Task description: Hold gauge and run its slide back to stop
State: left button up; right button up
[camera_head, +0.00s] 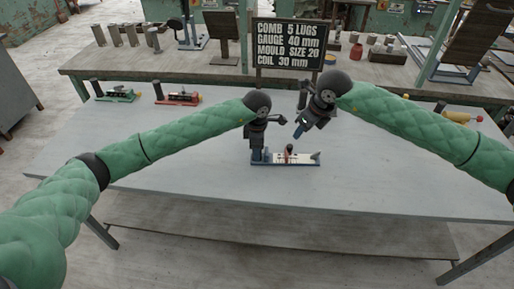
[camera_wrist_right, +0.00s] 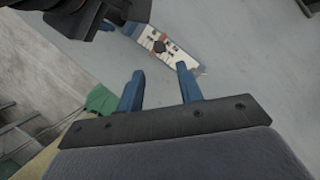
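The gauge (camera_head: 303,161) lies on the grey table, with a blue base, a pale marked face and a grey piece at its right end. Its slide, with a dark knob (camera_head: 289,149), stands near the middle; the knob also shows in the right wrist view (camera_wrist_right: 159,46). My left gripper (camera_head: 257,158) points down at the gauge's left end and covers it; whether its fingers are closed there is hidden. My right gripper (camera_head: 297,133) is above the table, behind and above the gauge. In the right wrist view its blue fingers (camera_wrist_right: 159,88) are apart and empty, short of the gauge.
A sign (camera_head: 290,43) reads "GAUGE 40 mm" among other lines. A green gauge-like tool (camera_head: 116,95), a red one (camera_head: 178,98) and a yellow one (camera_head: 458,117) lie along the table's back edge. The table around the gauge is clear. A cluttered bench stands behind.

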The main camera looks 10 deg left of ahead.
pick_arm(q)
grip_shut()
pick_arm(e)
jog(key=shift+o, duration=0.4)
jog(key=s+a+f+n+y, duration=0.1)
jog(key=y, duration=0.1)
jog(key=s+a+f+g+y, duration=0.1)
jog(key=a, duration=0.1)
jog(key=s+a+f+n+y, duration=0.1)
jog(key=s+a+f+y, duration=0.1)
jog(key=shift+a+n+y, duration=0.15)
jog(key=shift+n+y, duration=0.15)
jog(key=m+t+y, duration=0.3)
jog(key=t+y, duration=0.2)
jog(key=t, duration=0.5)
send_near(292, 149)
jog(key=shift+d+f, duration=0.15)
jog(key=shift+d, duration=0.2)
jog(key=shift+w+a, duration=0.25)
jog(key=x, duration=1.1)
jog(key=shift+a, duration=0.1)
